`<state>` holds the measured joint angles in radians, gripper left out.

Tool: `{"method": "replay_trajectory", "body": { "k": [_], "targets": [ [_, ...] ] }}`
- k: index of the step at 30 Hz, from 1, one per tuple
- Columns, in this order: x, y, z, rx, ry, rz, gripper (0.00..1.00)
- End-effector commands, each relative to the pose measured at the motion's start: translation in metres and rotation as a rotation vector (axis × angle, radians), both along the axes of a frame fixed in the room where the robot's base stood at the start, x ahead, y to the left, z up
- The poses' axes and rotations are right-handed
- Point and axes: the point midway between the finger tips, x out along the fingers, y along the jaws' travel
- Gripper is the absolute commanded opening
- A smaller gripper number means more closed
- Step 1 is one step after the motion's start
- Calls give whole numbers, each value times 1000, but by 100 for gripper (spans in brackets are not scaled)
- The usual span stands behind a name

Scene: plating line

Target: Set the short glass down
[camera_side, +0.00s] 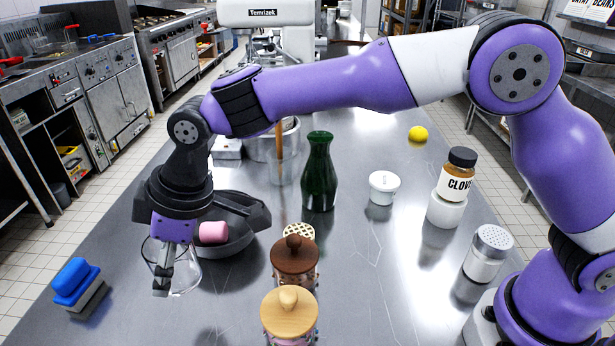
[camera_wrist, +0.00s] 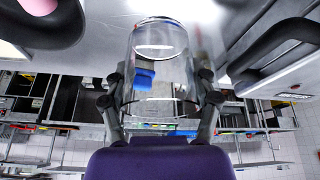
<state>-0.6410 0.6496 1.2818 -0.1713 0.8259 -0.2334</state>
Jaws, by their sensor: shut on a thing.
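The short glass (camera_side: 187,272) is clear and stands upright at the front left of the steel table in the side view. My gripper (camera_side: 163,278) points down and is shut on it, one finger across its near side. In the wrist view the glass (camera_wrist: 160,75) sits between the two fingers of my gripper (camera_wrist: 160,100), with a finger on each side. Its base is low over the tabletop; I cannot tell whether it touches.
A dark pan (camera_side: 235,240) with a pink piece (camera_side: 213,232) stands right behind the glass. A blue-topped block (camera_side: 76,280) lies left. Lidded jars (camera_side: 295,262) stand to the right, a green bottle (camera_side: 319,175) farther back. Bare table lies between the block and glass.

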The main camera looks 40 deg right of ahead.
Motion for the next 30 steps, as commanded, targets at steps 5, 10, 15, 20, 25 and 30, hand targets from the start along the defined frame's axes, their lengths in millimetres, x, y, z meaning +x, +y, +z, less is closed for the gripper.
{"method": "replay_trajectory", "body": {
  "k": [5, 10, 15, 20, 25, 30],
  "targets": [
    [17, -47, 25, 1, -2, -109, 20],
    [30, -139, 48, 2, -3, -322, 20],
    [18, -230, 65, 2, -4, -543, 20],
    [-2, -286, 72, 1, -3, -700, 20],
    [-22, -331, 76, 1, -2, -852, 20],
    [-33, -373, 78, -1, 1, -1023, 20]
  ]
}}
